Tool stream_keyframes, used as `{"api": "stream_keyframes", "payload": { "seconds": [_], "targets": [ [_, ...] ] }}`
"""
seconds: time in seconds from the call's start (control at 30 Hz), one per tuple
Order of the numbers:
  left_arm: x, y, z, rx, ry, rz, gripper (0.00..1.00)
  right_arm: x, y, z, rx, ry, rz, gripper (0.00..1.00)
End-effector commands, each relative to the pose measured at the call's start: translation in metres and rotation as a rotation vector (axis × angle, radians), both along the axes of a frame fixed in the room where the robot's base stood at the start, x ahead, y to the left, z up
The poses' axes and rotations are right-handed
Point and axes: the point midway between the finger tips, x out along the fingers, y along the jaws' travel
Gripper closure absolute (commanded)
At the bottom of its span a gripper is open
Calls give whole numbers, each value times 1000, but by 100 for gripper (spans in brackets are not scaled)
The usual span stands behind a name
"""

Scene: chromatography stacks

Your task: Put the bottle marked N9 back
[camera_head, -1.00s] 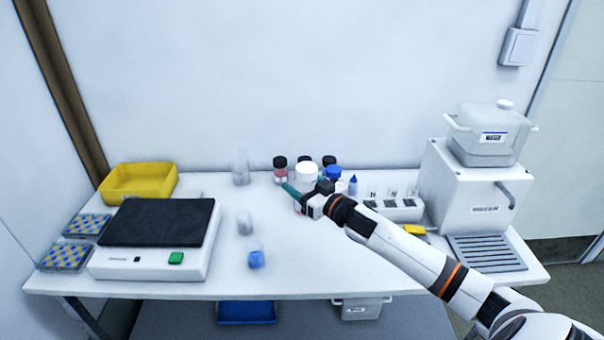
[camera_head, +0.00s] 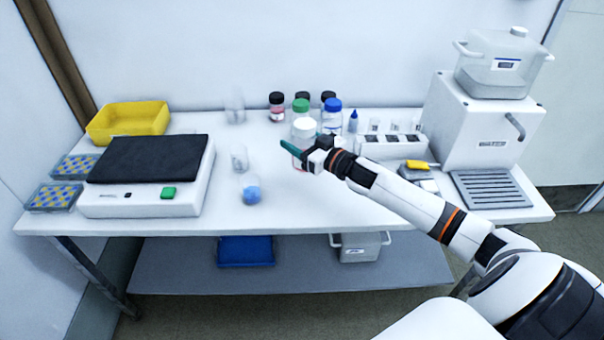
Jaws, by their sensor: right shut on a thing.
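My right gripper (camera_head: 299,153) is shut on a white-capped bottle (camera_head: 303,129) in front of the group of capped bottles at the back of the table. The bottle looks upright. Its lower part is partly hidden by the teal fingers, and I cannot read its mark. I cannot tell whether its base touches the table. My left gripper is not in view.
A black-topped device (camera_head: 150,160) and a yellow tray (camera_head: 128,121) are at the left. A white rack (camera_head: 390,147), a small blue-tipped bottle (camera_head: 353,122) and a large white machine (camera_head: 470,140) are at the right. Clear vessels (camera_head: 239,158) and a blue item (camera_head: 252,195) stand mid-table.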

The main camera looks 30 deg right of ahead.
Motion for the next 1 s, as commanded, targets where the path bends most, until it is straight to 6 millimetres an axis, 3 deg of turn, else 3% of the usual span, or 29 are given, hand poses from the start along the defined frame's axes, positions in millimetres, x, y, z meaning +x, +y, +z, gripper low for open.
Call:
{"api": "stream_keyframes", "payload": {
  "seconds": [0.1,0.33,0.53,0.93,0.97,1.0],
  "targets": [
    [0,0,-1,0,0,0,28,0,0,-20,2,-1,-2,69],
    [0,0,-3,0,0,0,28,0,0,-38,2,-3,-1,69],
    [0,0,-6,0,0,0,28,0,0,-66,1,-2,-2,69],
    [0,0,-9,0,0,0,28,0,0,-71,0,-3,0,69],
    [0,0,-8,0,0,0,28,0,0,-71,-1,-1,-1,32],
    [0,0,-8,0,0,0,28,0,0,-71,-1,-1,-1,26]
  ]
}}
